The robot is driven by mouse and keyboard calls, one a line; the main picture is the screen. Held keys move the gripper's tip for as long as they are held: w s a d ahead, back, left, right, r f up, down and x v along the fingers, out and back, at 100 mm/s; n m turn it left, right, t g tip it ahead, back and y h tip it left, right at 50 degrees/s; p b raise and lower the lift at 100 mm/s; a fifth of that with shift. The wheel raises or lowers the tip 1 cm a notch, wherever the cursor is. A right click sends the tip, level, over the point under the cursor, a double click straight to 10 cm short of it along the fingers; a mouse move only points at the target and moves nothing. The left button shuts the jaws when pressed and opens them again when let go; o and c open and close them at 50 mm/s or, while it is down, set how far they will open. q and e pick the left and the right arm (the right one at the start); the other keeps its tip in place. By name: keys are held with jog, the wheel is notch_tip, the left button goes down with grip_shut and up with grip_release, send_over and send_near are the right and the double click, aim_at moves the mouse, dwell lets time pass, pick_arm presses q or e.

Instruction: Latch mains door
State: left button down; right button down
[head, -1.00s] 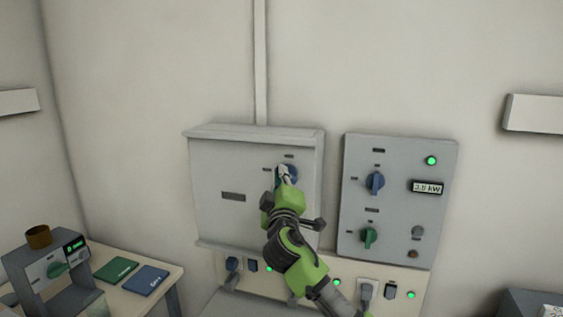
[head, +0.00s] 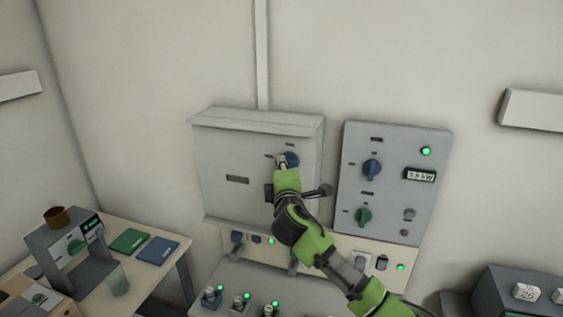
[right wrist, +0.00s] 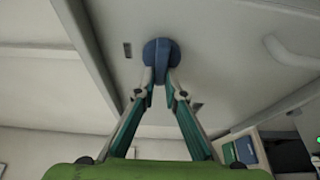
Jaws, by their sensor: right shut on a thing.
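The mains door (head: 225,160) is the grey front of a wall box and looks closed. A round blue knob (head: 291,159) sits near its upper right. My right gripper (head: 283,164) reaches up to this knob and is shut on it. In the right wrist view the two fingers (right wrist: 160,88) pinch the raised bar of the blue knob (right wrist: 160,52), which lines up with my fingers. In the head view the gripper hides part of the knob. My left gripper is not in view.
A grey panel (head: 400,145) with a blue knob, a green knob and a display is mounted to the right. A socket strip (head: 340,247) runs below the box. A table (head: 173,239) with green and blue booklets stands at left.

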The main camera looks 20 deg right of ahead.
dwell(0.3)
jog(key=c, duration=2.1)
grip_release()
jog(key=v, duration=1.2)
jog(key=shift+f, duration=0.1)
